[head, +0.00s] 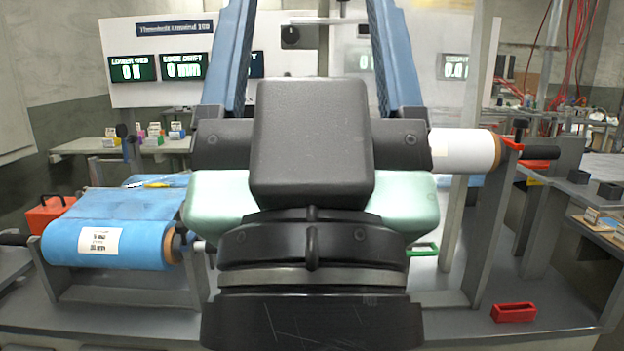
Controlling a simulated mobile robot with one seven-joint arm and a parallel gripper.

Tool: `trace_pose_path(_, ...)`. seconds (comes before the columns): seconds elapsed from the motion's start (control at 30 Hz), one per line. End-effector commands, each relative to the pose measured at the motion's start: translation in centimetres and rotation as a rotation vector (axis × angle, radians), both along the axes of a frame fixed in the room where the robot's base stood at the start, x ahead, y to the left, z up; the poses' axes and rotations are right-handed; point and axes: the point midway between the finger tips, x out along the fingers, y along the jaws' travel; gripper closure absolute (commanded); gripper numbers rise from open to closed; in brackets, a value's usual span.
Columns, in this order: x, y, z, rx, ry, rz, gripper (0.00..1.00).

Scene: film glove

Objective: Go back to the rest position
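My own arm fills the middle of the head view, with dark grey and black parts close to the camera. I do not see my gripper or its fingertips, so whether it is open or holds anything does not show. A blue film roll (108,242) with a white label lies on a stand at the left. A white roll (462,150) sits at the right, beside an orange-red bracket (510,145). My arm hides whatever is between the two rolls.
A red open box (514,312) lies on the grey deck (460,322) at the right front. An orange case (48,214) is at the far left. A bench (150,146) with small coloured boxes stands behind. A white panel (120,88) with displays is at the back.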

Motion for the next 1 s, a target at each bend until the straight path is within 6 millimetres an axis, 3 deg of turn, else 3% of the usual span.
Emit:
trace_pose_path(0.03, 0.0, 0.0, 3.4, -0.001, 0.000, -0.001, 0.24)
trace_pose_path(0.6, 0.1, 0.0, 20.5, -0.001, 0.001, 0.000, 0.24)
trace_pose_path(0.8, 0.1, 0.1, 23.3, -0.001, 0.001, 0.000, 0.24)
trace_pose_path(1.0, 0.1, 0.1, 23.6, -0.001, 0.001, 0.000, 0.24)
